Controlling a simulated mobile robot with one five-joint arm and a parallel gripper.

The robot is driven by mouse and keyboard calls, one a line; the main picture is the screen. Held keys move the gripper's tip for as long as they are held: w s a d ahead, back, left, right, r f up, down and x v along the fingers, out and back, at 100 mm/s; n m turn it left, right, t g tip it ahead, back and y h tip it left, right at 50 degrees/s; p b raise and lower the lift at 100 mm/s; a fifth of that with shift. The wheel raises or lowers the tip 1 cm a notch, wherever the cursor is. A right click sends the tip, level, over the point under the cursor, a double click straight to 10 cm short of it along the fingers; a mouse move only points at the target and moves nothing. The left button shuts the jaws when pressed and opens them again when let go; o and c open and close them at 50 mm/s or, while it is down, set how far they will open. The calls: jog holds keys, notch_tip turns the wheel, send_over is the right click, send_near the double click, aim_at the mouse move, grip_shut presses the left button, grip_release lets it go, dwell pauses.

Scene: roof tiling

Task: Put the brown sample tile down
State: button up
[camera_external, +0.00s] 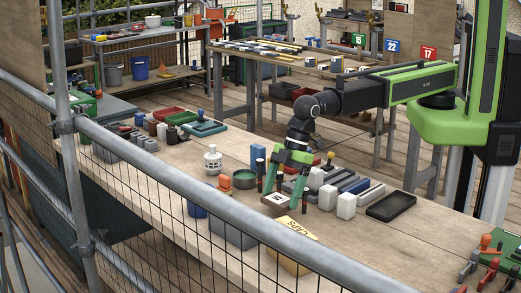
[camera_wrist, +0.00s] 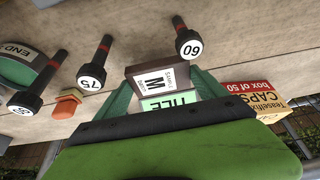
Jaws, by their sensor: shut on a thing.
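The brown sample tile (camera_wrist: 133,76) shows in the wrist view as a small brown block with a white label marked M. It also shows in the external view (camera_external: 275,206), low over the front part of the wooden bench. My gripper (camera_wrist: 160,88) has its green fingers on either side of the tile and is shut on it. In the external view my gripper (camera_external: 285,192) points down at the bench. A green label reading TILE (camera_wrist: 168,102) shows beside the tile, partly hidden by my gripper. I cannot tell whether the tile touches the bench top.
Dark numbered pegs with red bands, marked 75 (camera_wrist: 95,65) and 60 (camera_wrist: 188,40), stand close to the tile. A yellow caps box (camera_wrist: 252,98) is to the right. White blocks (camera_external: 346,205) and a black tray (camera_external: 391,206) lie right of my gripper on the bench (camera_external: 420,240).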

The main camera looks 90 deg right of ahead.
aim_at(281, 198)
notch_tip(281, 198, up, 7)
jog(key=p, duration=0.5)
jog(key=shift+f, duration=0.2)
